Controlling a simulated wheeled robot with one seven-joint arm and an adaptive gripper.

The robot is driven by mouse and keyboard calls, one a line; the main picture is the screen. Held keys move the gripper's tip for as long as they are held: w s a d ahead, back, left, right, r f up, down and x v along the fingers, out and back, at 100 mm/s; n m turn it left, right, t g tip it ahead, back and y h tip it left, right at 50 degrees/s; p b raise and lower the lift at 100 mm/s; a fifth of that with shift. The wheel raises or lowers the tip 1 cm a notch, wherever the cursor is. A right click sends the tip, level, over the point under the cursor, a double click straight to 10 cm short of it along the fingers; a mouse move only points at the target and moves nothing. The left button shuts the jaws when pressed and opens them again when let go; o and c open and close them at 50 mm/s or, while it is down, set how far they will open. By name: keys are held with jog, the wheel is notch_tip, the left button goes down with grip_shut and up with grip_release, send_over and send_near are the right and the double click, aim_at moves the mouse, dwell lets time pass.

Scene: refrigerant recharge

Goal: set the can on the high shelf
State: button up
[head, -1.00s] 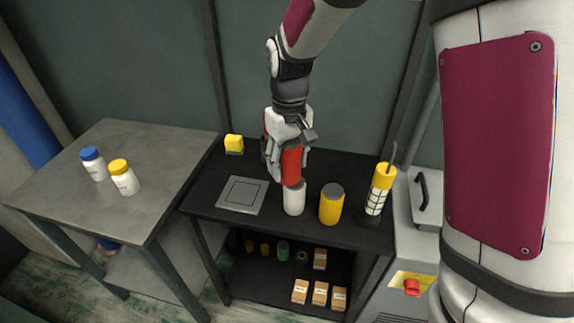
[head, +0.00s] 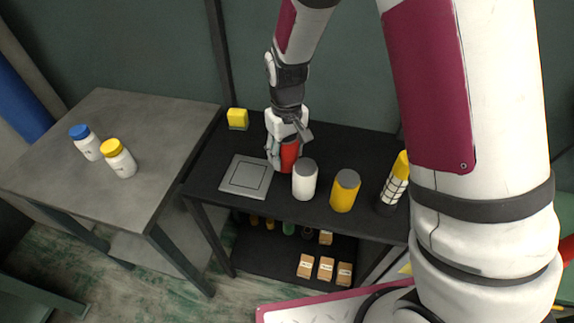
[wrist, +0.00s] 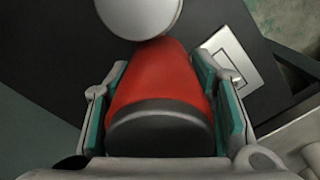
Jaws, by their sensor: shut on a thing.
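My gripper (head: 286,150) is shut on a red can (head: 289,157), which hangs upright at or just above the black upper shelf (head: 225,205). I cannot tell whether its base touches the shelf. In the wrist view the red can (wrist: 160,75), with its dark grey end (wrist: 160,132) nearest, lies between the two finger pads. A white can (head: 304,182) with a grey top stands just in front and to the right of the red can and hides part of it. In the wrist view the white can's round shape (wrist: 140,14) overlaps the red can's far end.
A yellow can (head: 345,192) and a yellow caged lamp (head: 396,185) stand to the right. A grey square plate (head: 246,176) lies left, with a yellow block (head: 238,118) behind. A grey table (head: 120,205) at left holds two bottles.

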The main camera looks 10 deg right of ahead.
jog(key=shift+f, duration=2.85)
jog(key=shift+f, duration=0.15)
jog(key=o, duration=1.4)
notch_tip(320, 180, up, 13)
jog(key=shift+f, duration=0.2)
